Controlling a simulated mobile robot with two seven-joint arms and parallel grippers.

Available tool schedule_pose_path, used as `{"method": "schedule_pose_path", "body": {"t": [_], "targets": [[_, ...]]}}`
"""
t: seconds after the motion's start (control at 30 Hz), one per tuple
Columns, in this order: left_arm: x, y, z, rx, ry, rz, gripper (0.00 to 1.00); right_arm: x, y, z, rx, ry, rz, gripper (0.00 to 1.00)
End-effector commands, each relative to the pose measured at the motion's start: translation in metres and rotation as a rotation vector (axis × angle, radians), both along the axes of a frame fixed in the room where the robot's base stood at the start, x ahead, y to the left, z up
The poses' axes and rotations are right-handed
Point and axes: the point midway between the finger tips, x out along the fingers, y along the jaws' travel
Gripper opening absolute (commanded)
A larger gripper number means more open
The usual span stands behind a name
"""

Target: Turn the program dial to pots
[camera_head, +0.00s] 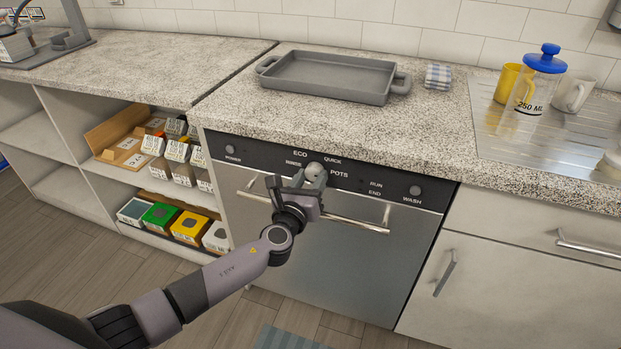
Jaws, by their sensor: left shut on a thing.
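The program dial (315,169) is a light round knob on the dark control strip of the dishwasher (330,240). Printed labels ECO, QUICK, RINSE and POTS surround it. The POTS label (339,174) is just right of the dial. My left gripper (304,178) is at the dial, shut on it, with its fingers covering the dial's lower left part. Which label the dial points to cannot be made out. My right gripper is not in view.
A dishwasher handle bar (350,223) runs just below the gripper. POWER (229,149) and WASH (415,191) buttons sit at the strip's ends. A grey tray (330,78) stands on the counter above. Shelves with boxes (160,216) are at left.

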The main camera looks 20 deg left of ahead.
Motion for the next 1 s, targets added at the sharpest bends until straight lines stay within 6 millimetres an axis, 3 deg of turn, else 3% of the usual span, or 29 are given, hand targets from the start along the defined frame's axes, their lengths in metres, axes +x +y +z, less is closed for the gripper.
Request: {"method": "schedule_pose_path", "body": {"t": [0.43,0.47,0.5,0.53,0.83,1.0], "targets": [[0.000,0.000,0.000,0.013,0.000,-0.001,0.13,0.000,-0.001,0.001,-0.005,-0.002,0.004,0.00],[0.000,0.000,0.000,0.013,0.000,-0.001,0.54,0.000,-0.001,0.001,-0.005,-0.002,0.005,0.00],[0.000,0.000,0.000,0.013,0.000,-0.001,0.67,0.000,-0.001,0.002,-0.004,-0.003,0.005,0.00],[0.000,0.000,0.000,0.013,0.000,-0.001,0.69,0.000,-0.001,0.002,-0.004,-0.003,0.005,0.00],[-0.001,0.000,0.000,0.010,0.001,0.000,0.69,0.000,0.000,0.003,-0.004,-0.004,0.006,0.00],[-0.014,0.001,0.000,0.010,0.002,0.000,0.69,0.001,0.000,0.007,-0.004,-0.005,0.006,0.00]]}}
